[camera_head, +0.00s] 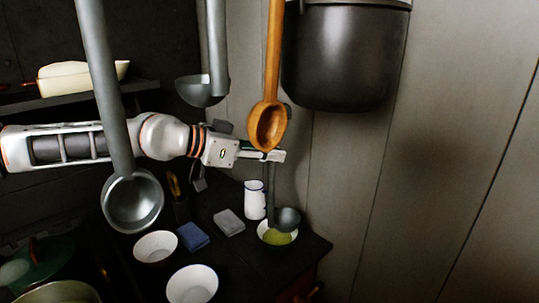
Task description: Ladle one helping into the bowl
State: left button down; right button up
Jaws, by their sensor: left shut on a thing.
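My left gripper (272,155) reaches in from the left and is shut on the upper handle of a dark ladle (286,219). The ladle hangs down from the gripper, with its cup over a white bowl (262,236) at the right end of the counter. Yellow-green food (277,238) lies in that bowl. I cannot tell whether the cup touches the bowl or holds anything. Two more pale bowls, one with a dark rim (155,247) and one nearer (192,285), look empty. My right gripper is not in view.
A white mug (254,200) stands close beside the held ladle. A grey block (229,222) and a blue block (193,237) lie left of it. A large ladle (133,203), a wooden spoon (267,126) and a black pot (345,60) hang in front. A pot (60,293) shows lower left.

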pick_arm(q)
jog(key=shift+r, duration=0.15)
notch_tip(320, 180, up, 6)
jog(key=shift+f+b, duration=0.1)
jog(key=shift+b, duration=0.45)
dwell(0.4)
